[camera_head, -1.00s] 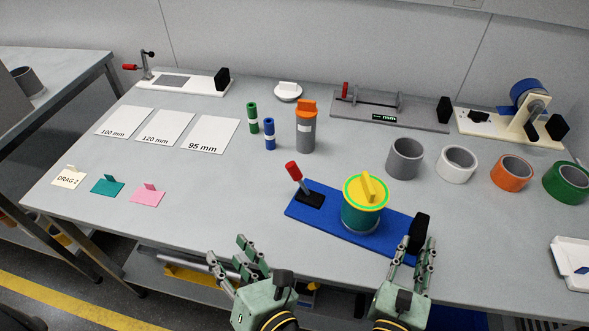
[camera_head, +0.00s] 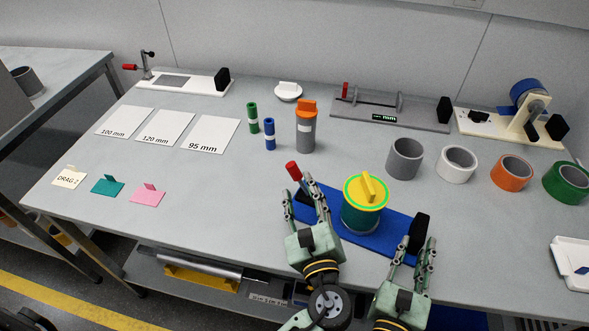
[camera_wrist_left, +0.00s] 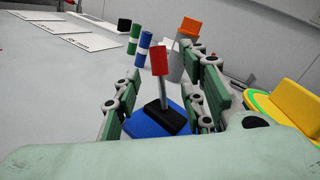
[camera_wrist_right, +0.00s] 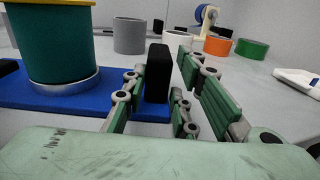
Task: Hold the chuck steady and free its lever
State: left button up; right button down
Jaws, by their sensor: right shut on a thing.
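The chuck is a blue base plate (camera_head: 385,237) carrying a teal cylinder (camera_head: 361,218) with a yellow, green-ringed top (camera_head: 366,190). Its lever has a red handle (camera_head: 293,171) and a dark foot at the plate's left end; in the left wrist view the handle (camera_wrist_left: 159,61) leans slightly. My left gripper (camera_head: 304,192) is open, and the lever appears between its fingers, which hide the foot in the head view. I cannot tell if they touch it. My right gripper (camera_head: 414,250) is shut on the black block (camera_wrist_right: 157,82) at the plate's right end.
An orange-capped grey cylinder (camera_head: 306,130) and green and blue rods (camera_head: 269,134) stand behind the lever. Several rings, including a grey one (camera_head: 405,158), stand at the right. White cards (camera_head: 167,128) lie at the left. The table between the pink tag (camera_head: 147,195) and the chuck is clear.

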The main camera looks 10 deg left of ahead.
aim_at(296, 176)
pick_arm(q)
jog(key=x, duration=0.7)
jog(key=shift+w+a, duration=0.2)
jog(key=shift+w, duration=0.1)
jog(key=shift+c, duration=0.3)
grip_shut()
